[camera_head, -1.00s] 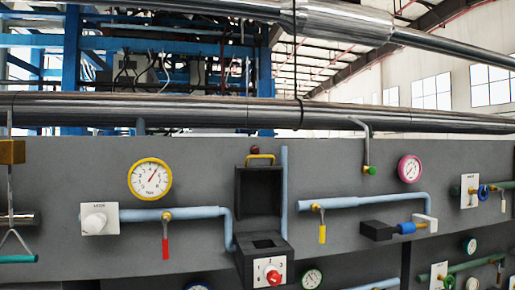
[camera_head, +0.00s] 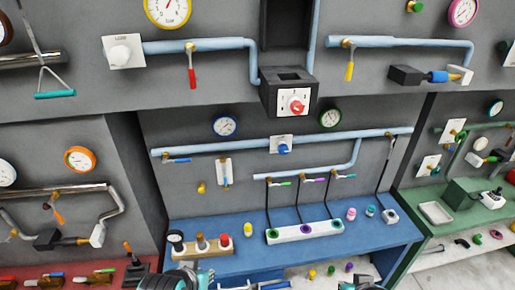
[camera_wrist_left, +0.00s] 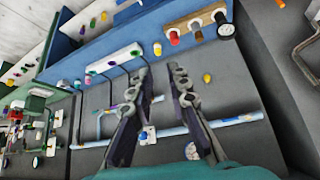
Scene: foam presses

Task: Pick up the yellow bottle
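A small yellow bottle (camera_head: 248,230) stands upright on the blue table (camera_head: 215,238), between a wooden block with several capped items and a white strip. It also shows in the left wrist view (camera_wrist_left: 157,48), beyond the fingertips and apart from them. My left gripper (camera_wrist_left: 161,69) is open and empty in the left wrist view, its two fingers spread. In the head view only parts of my arms show at the bottom edge. My right arm's end (camera_head: 360,284) is cut off there, and its fingers cannot be made out.
The wooden block (camera_head: 205,248) stands left of the bottle, and the white strip (camera_head: 305,232) with coloured rings and thin upright hoses stands right. Pink (camera_head: 351,214) and teal bottles stand farther right. Another yellow item (camera_head: 201,187) is on the wall. Small coloured pieces (camera_head: 312,273) sit lower down.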

